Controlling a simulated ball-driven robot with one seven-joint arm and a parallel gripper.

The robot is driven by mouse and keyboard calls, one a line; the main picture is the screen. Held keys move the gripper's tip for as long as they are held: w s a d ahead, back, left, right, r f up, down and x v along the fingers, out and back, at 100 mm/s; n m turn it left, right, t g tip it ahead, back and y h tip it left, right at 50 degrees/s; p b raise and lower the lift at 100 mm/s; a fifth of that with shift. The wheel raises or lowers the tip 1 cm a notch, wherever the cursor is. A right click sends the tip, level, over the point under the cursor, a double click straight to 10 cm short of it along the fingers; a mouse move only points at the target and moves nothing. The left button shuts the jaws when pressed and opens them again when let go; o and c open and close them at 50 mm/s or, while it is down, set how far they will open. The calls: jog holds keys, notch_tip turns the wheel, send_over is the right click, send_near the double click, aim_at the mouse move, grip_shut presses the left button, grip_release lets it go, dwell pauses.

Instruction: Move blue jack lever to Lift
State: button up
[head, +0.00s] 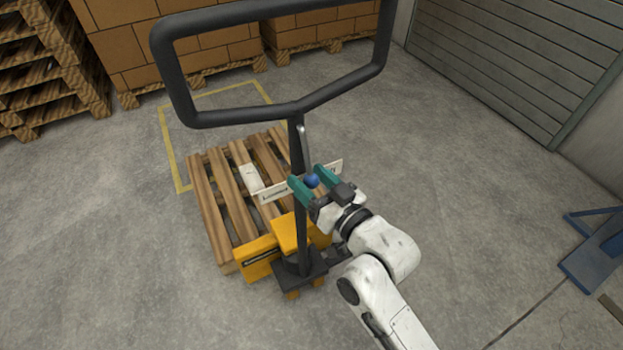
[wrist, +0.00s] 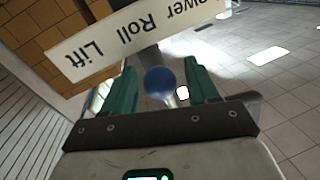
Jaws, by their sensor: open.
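The blue ball knob (head: 312,181) of the jack lever sits in front of a white label plate (head: 275,191) on the black jack column. A grey rod (head: 305,150) rises close behind the knob. In the wrist view the label (wrist: 140,32) appears upside down and reads Lower, Roll, Lift, with Lift at the left end. My gripper (head: 305,174) has two teal fingers, open, one on each side of the knob. The wrist view shows the knob (wrist: 160,81) between the fingers, with gaps on both sides. The fingers partly hide the label in the head view.
A black loop handle (head: 290,108) tops the column. A wooden pallet (head: 214,215) lies on the yellow jack forks (head: 258,258). Stacked boxes (head: 140,50) stand behind. A blue metal frame (head: 595,255) is at the right.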

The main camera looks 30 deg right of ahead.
grip_shut()
dwell(0.3)
